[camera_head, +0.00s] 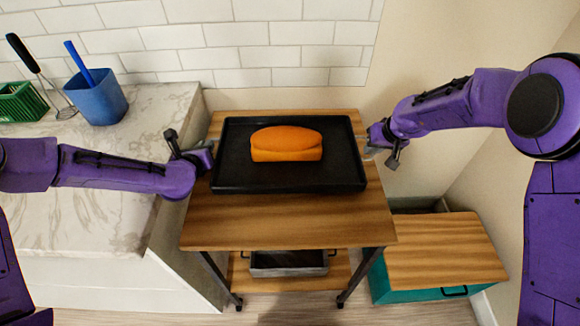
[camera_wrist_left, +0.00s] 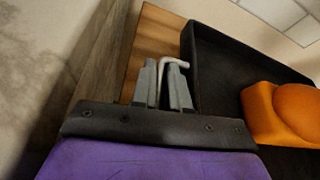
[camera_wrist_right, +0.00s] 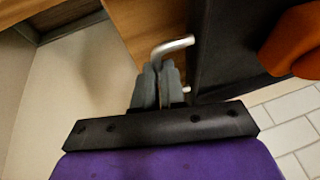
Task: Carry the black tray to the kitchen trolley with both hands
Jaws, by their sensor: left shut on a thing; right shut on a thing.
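The black tray (camera_head: 232,170) is level at the top of the wooden kitchen trolley (camera_head: 290,228); I cannot tell whether it touches the top. An orange loaf-shaped thing (camera_head: 286,145) lies in it. My left gripper (camera_head: 208,152) is at the tray's left side, shut on a metal handle of the tray, which shows in the left wrist view (camera_wrist_left: 174,62). My right gripper (camera_head: 370,145) is at the right side, shut on the other handle, which shows in the right wrist view (camera_wrist_right: 172,46).
A marble counter (camera_head: 110,190) with a blue cup (camera_head: 97,100) and a green rack (camera_head: 18,103) stands left of the trolley. A dark bin (camera_head: 288,264) is on the lower shelf. A teal cabinet with a wooden top (camera_head: 440,250) stands at right. Tiled wall is behind.

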